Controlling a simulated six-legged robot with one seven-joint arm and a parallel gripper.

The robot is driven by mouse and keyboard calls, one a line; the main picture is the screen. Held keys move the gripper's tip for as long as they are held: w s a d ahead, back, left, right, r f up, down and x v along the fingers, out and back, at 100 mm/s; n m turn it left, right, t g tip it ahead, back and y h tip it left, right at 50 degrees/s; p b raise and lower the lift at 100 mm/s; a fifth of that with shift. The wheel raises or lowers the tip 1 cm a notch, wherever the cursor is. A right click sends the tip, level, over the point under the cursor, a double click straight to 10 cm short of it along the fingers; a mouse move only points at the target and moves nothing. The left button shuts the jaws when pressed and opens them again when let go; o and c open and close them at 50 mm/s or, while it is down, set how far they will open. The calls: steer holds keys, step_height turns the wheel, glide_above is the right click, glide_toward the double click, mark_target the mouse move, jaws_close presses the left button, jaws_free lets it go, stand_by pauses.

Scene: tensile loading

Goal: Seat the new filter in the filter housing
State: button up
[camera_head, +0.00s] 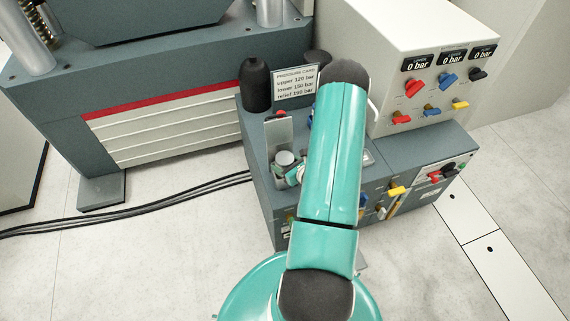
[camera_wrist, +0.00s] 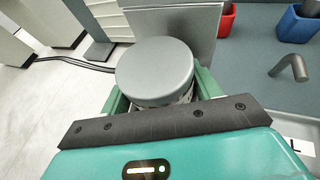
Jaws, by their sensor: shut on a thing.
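A round grey-capped cylinder (camera_wrist: 155,70), which looks like the filter, is between the green fingers of my gripper (camera_wrist: 160,98) in the wrist view. A pale ribbed part shows under its cap. My gripper is shut on it from the near side. In the head view the grey cap (camera_head: 285,158) shows at the left of my arm, above the bench's left part. An upright metal plate (camera_head: 278,134) stands just behind it and also shows in the wrist view (camera_wrist: 180,28). I cannot make out the filter housing's opening or whether the filter touches it.
A black bottle-shaped object (camera_head: 255,84) and a pressure card (camera_head: 296,82) stand at the bench's back. A valve cabinet (camera_head: 395,50) rises at the right. A red cup (camera_wrist: 228,18), a blue cup (camera_wrist: 298,24) and a bent grey handle (camera_wrist: 290,68) are to the right.

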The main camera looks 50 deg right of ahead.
steer(key=shift+f, duration=0.2)
steer(key=o, duration=1.1)
